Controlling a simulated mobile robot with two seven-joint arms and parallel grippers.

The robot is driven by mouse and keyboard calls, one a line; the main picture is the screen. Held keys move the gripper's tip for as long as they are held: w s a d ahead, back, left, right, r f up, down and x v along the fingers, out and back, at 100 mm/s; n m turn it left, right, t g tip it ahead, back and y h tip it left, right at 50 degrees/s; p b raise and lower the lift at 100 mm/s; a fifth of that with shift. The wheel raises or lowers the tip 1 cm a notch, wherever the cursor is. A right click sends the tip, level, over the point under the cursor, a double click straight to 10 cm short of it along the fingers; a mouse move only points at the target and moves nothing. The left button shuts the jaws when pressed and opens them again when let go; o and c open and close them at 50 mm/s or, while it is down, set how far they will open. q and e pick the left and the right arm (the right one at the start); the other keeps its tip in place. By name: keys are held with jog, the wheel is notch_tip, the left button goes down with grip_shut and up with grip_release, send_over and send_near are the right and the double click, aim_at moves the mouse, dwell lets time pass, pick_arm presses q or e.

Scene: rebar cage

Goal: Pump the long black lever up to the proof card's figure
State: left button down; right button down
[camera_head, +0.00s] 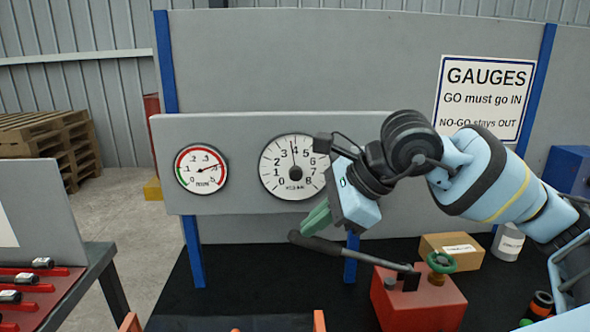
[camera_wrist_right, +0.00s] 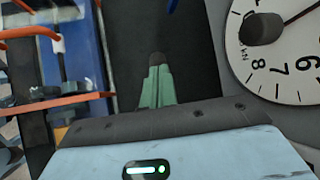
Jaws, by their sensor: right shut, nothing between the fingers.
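The long black lever (camera_head: 350,252) slopes from its raised grip end at left down to a red pump body (camera_head: 418,298) with a green handwheel (camera_head: 441,262). My right gripper (camera_head: 316,219) has its green fingers shut and empty, just above the lever's grip end; I cannot tell whether they touch it. In the wrist view the shut fingers (camera_wrist_right: 157,85) point at a dark rounded end, probably the lever's grip (camera_wrist_right: 157,59). The large white dial (camera_head: 293,168) has its needle near 4, slightly left of upright. No card is readable as the proof card. My left gripper is out of view.
A smaller red-and-green rimmed gauge (camera_head: 202,169) shares the grey panel (camera_head: 240,128). A cardboard box (camera_head: 451,250) and a white can (camera_head: 508,241) stand behind the pump. A red tray with tools (camera_head: 32,290) is at left. Black bench top is clear left of the pump.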

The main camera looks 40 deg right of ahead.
aim_at(310, 241)
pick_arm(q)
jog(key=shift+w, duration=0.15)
pick_arm(e)
jog(key=shift+f, duration=0.1)
jog(key=shift+w+a+f, duration=0.15)
jog(key=shift+a+f, duration=0.05)
jog(key=shift+f, duration=0.4)
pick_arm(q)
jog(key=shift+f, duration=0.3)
pick_arm(e)
jog(key=shift+w+a+f+b, duration=0.15)
jog(key=shift+a+f+b, duration=0.05)
jog(key=shift+f+b, duration=0.4)
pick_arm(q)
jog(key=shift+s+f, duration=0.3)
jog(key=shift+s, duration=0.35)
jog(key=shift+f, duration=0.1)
pick_arm(e)
jog(key=shift+f, duration=0.15)
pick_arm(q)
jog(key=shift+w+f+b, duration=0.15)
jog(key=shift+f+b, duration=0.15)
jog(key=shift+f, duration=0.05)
pick_arm(e)
jog(key=shift+w+a+f, duration=0.1)
jog(key=shift+w+f, duration=0.05)
jog(key=shift+f, duration=0.5)
